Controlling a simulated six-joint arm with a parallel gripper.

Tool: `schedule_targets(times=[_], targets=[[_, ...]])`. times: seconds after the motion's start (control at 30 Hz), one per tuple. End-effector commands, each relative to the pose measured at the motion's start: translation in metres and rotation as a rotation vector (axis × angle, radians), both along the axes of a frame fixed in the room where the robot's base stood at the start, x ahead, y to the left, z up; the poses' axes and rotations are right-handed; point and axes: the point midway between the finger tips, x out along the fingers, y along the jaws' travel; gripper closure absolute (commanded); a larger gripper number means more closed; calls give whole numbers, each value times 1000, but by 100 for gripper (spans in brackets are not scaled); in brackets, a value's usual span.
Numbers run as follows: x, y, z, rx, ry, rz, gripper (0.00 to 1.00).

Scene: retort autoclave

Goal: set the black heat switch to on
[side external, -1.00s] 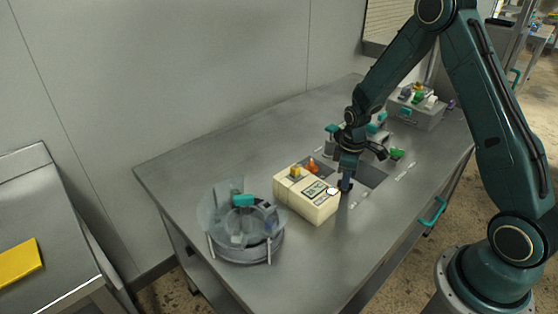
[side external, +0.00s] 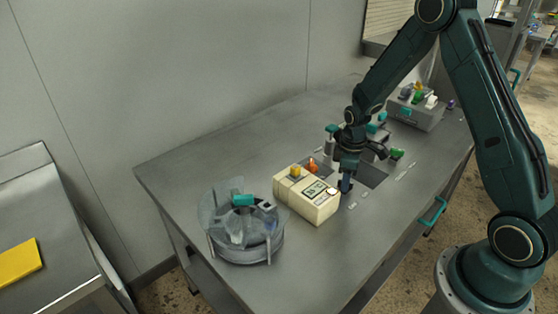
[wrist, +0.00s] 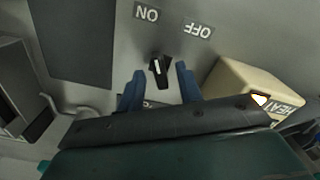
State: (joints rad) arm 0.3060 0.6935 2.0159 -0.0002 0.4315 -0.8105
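The black heat switch (wrist: 160,72) shows in the wrist view as a small knob with a white line, mounted on a grey panel. Its white line points up in the picture, toward the ON label (wrist: 147,13) more than the OFF label (wrist: 198,29); its exact setting is unclear. My gripper (wrist: 159,80) is open, with one blue finger on each side of the knob; contact cannot be told. In the side view my gripper (side external: 346,186) is low over the table beside the cream heat box (side external: 310,203), and it hides the switch.
A round metal vessel (side external: 246,246) with a clear lid and teal handle (side external: 243,200) stands at the table's front left. A grey bin (side external: 416,115) of small items sits at the back right. The table's left part (side external: 200,160) is clear.

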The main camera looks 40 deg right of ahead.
Motion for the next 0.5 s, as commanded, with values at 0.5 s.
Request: schedule_targets(times=[0.5], targets=[[1, 0, 41, -1, -4, 0, 65]])
